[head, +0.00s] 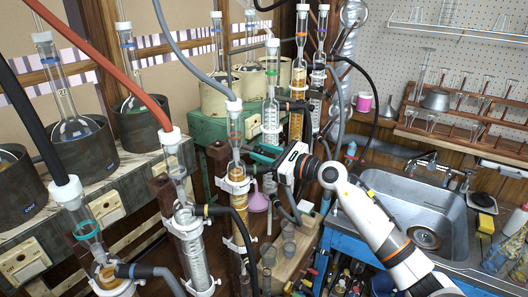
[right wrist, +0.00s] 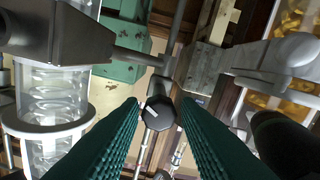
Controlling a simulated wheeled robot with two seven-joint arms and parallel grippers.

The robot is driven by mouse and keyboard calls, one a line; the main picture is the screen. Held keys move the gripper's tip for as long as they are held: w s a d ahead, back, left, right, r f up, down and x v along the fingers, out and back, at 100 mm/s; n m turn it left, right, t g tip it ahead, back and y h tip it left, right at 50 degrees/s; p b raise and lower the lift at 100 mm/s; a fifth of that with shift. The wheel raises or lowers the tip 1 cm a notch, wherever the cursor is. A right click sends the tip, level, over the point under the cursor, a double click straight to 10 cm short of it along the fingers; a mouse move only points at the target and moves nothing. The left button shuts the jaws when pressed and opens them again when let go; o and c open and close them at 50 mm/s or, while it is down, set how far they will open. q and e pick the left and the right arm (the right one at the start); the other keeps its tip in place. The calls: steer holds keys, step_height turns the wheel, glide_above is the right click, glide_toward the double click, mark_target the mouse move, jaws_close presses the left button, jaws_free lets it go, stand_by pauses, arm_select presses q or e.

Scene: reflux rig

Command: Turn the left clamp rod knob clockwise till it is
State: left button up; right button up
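In the right wrist view a dark, many-sided clamp knob (right wrist: 158,114) with a short white mark on its face sits ahead of my fingertips. My right gripper (right wrist: 160,108) has its two ribbed dark green fingers apart, one on each side of the knob, with small gaps showing; I see no contact. A grey clamp rod (right wrist: 138,56) runs above the knob. In the head view my right gripper (head: 260,156) reaches in from the right among the glass columns, and the knob cannot be made out there. My left gripper is not in view.
A glass condenser (right wrist: 55,95) stands close left of the fingers in the wrist view. In the head view several glass columns with hoses crowd around the gripper. A steel sink (head: 400,210) is at the right, and a pink funnel (head: 258,203) is below the gripper.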

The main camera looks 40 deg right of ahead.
steer(key=shift+c, duration=0.5)
jaws_close()
steer(key=m+p, duration=0.3)
steer(key=m, duration=0.1)
steer(key=shift+r, duration=0.2)
steer(key=m+p, duration=0.2)
steer(key=shift+m+p, duration=0.3)
steer(key=shift+m, duration=0.1)
steer(key=m+p, duration=0.2)
steer(key=m, duration=0.1)
steer(key=shift+d, duration=0.1)
steer(key=shift+f+m+p, duration=0.15)
steer(key=shift+m+p, duration=0.6)
steer(key=shift+m, duration=0.45)
